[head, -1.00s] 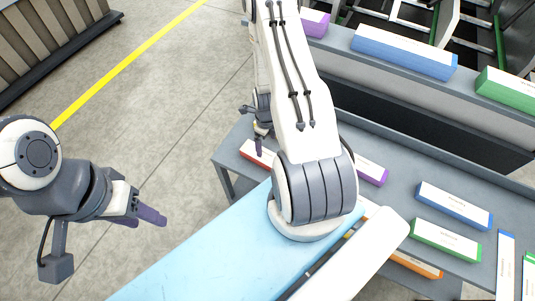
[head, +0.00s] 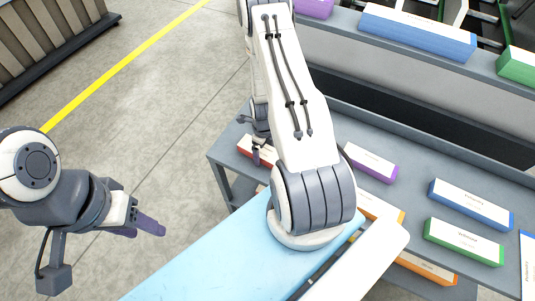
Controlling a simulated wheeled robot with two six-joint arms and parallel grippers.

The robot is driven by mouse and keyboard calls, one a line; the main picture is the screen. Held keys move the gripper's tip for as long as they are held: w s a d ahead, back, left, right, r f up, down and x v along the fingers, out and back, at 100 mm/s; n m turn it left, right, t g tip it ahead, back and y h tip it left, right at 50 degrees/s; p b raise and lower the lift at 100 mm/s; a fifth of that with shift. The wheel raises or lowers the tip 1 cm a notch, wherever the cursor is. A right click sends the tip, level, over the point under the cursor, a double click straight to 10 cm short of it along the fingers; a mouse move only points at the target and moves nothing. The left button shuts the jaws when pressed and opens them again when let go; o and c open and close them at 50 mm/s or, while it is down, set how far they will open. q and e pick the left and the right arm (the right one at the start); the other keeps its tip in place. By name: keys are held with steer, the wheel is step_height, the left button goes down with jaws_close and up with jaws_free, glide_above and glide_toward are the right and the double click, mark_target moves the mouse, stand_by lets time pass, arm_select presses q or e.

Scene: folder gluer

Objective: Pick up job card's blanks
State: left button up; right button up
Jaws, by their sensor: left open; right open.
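Stacks of blanks with white tops and coloured sides lie on a grey table: red (head: 268,154), purple (head: 370,162), orange (head: 382,208), blue (head: 470,205) and green (head: 463,242). My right gripper (head: 256,157) points down at the red stack near the table's left end. It is open; whether it touches the stack cannot be told, and my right arm hides part of this area. My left gripper (head: 150,227) is open and empty over the floor, far left of the table. No job card can be made out.
A raised grey ledge (head: 400,65) behind the table carries purple (head: 314,8), blue (head: 418,32) and green (head: 516,66) stacks. Another orange stack (head: 428,268) lies near the table's front. The floor on the left, with a yellow line (head: 120,75), is clear.

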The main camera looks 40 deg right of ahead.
steer(key=shift+r, duration=0.1)
steer(key=shift+c, duration=0.3)
steer(key=c, duration=1.5)
jaws_close()
steer(key=shift+r, duration=0.1)
